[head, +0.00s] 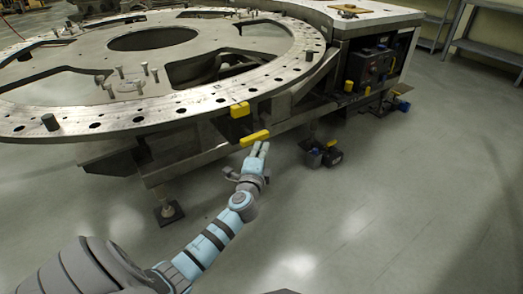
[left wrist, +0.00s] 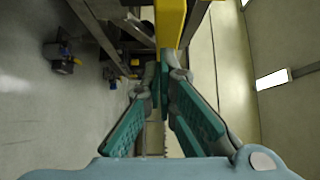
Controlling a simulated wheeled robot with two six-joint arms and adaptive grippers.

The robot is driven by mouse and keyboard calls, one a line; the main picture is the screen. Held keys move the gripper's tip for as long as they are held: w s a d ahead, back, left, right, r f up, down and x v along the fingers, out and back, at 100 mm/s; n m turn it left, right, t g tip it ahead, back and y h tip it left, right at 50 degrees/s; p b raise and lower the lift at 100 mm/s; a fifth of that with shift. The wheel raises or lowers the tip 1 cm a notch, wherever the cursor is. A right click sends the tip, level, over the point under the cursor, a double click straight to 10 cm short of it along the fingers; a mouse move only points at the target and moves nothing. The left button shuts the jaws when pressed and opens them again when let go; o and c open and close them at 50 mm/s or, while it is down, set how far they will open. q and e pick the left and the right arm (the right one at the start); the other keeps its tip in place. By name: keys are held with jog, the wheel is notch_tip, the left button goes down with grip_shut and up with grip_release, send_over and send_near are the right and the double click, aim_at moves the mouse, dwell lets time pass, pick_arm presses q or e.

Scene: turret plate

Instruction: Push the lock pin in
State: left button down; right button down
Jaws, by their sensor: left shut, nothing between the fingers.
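A yellow bar (head: 255,138) sits at the front edge of the turret plate's frame, below the large round turret plate (head: 215,97). I take it for the lock pin's handle, but the pin's shaft is not visible. A yellow block (head: 240,109) sits just above it at the plate's rim. My left gripper (head: 263,149) is shut and empty, its fingertips right at the yellow bar's near side. In the left wrist view a yellow part (left wrist: 170,22) lies straight beyond the closed fingertips; whether they touch it I cannot tell. My right gripper is not in view.
A control box (head: 371,66) with a yellow piece stands at the right of the frame. A small dark wheeled item (head: 331,157) is on the floor below. A support foot (head: 168,213) stands left of my arm. The floor (head: 400,215) at right is clear.

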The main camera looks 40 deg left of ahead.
pick_arm(q)
jog(key=shift+a, duration=0.1)
jog(key=a, duration=0.1)
jog(key=w+a+b, duration=0.1)
jog(key=a, duration=0.1)
jog(key=shift+a, duration=0.25)
jog(key=w+d+p+v, duration=0.1)
jog(key=d+p+v, duration=0.1)
jog(key=v, duration=1.1)
jog(key=shift+w+d, duration=0.25)
jog(key=shift+d, duration=0.05)
